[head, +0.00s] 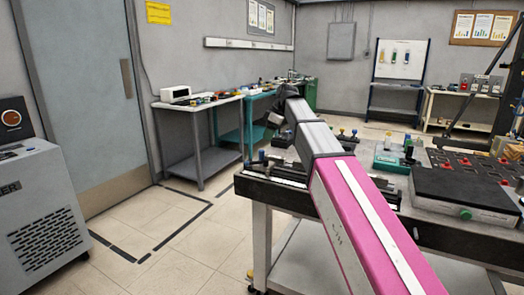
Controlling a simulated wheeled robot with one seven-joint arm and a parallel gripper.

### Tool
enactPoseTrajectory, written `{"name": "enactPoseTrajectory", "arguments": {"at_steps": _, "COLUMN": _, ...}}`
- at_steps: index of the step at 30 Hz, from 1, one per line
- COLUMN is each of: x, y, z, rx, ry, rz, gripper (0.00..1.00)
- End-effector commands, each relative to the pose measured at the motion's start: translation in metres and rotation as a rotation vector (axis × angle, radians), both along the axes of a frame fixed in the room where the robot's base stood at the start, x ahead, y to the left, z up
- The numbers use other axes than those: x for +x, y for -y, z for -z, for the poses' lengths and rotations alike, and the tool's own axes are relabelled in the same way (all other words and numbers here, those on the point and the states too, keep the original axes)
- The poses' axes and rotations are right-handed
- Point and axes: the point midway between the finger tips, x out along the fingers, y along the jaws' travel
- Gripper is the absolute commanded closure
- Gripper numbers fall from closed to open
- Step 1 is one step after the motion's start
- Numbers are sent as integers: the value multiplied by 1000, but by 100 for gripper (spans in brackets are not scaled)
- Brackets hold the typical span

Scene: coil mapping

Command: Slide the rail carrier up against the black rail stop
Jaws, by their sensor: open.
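My arm reaches up and away over the left end of the workbench. My gripper (274,120) is a small dark shape at its far end, above the bench, partly hidden by the arm's last links. Its fingers are too small to make out well. On the bench's left end below it lies what looks like a low rail (290,172) with dark blocks on it. I cannot tell which block is the rail carrier and which is the black rail stop. My arm hides the rail's right part. I see nothing held.
The workbench (258,190) has a dark edge. A black box with a green knob (450,187) and a teal case (392,162) stand right of my arm. A grey side table (195,106) stands at the wall. The floor at left is open.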

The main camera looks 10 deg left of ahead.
Motion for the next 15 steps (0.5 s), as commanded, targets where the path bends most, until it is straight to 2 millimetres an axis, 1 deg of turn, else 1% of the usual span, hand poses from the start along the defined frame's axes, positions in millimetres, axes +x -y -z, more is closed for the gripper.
{"name": "enactPoseTrajectory", "arguments": {"at_steps": 4, "x": 0, "y": -1, "z": 3, "rx": 0, "ry": 0, "rz": 0, "gripper": 48}}
{"name": "enactPoseTrajectory", "arguments": {"at_steps": 7, "x": 0, "y": -4, "z": 11, "rx": 0, "ry": -1, "rz": 0, "gripper": 48}}
{"name": "enactPoseTrajectory", "arguments": {"at_steps": 11, "x": 0, "y": -12, "z": 30, "rx": -1, "ry": -2, "rz": -1, "gripper": 48}}
{"name": "enactPoseTrajectory", "arguments": {"at_steps": 15, "x": 1, "y": -22, "z": 53, "rx": -1, "ry": -2, "rz": -1, "gripper": 48}}
